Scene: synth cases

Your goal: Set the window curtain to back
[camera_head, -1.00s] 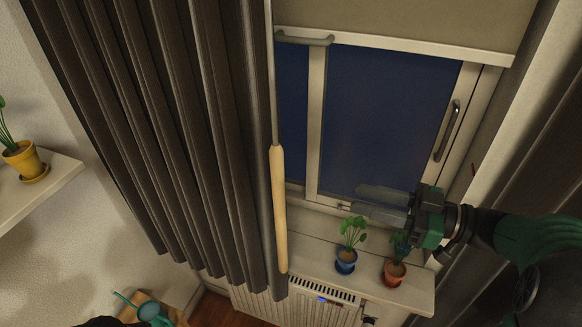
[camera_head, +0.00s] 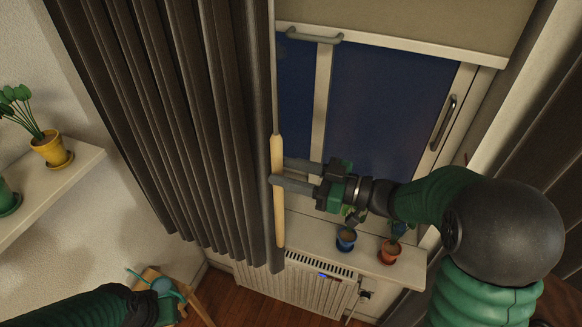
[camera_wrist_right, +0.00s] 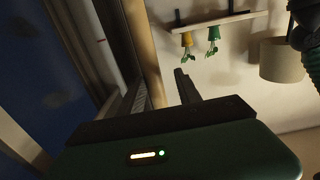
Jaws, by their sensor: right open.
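The dark brown window curtain (camera_head: 185,120) hangs in long folds over the left part of the window. A pale wooden wand (camera_head: 279,215) on a thin rod hangs at its right edge; it also shows in the wrist view (camera_wrist_right: 143,50). My right gripper (camera_head: 279,171) is open at the wand's upper half. One finger passes in front of the wand and the other seems to lie behind it, so the wand stands between them. Contact cannot be told. Part of my left arm shows at the bottom left; its gripper is out of view.
A blue pot (camera_head: 345,240) and a terracotta pot (camera_head: 389,252) stand on the sill below my right forearm. A radiator (camera_head: 300,285) is under the sill. A shelf (camera_head: 60,190) with a yellow pot (camera_head: 51,150) is at left. A teal watering can (camera_head: 162,286) is low left.

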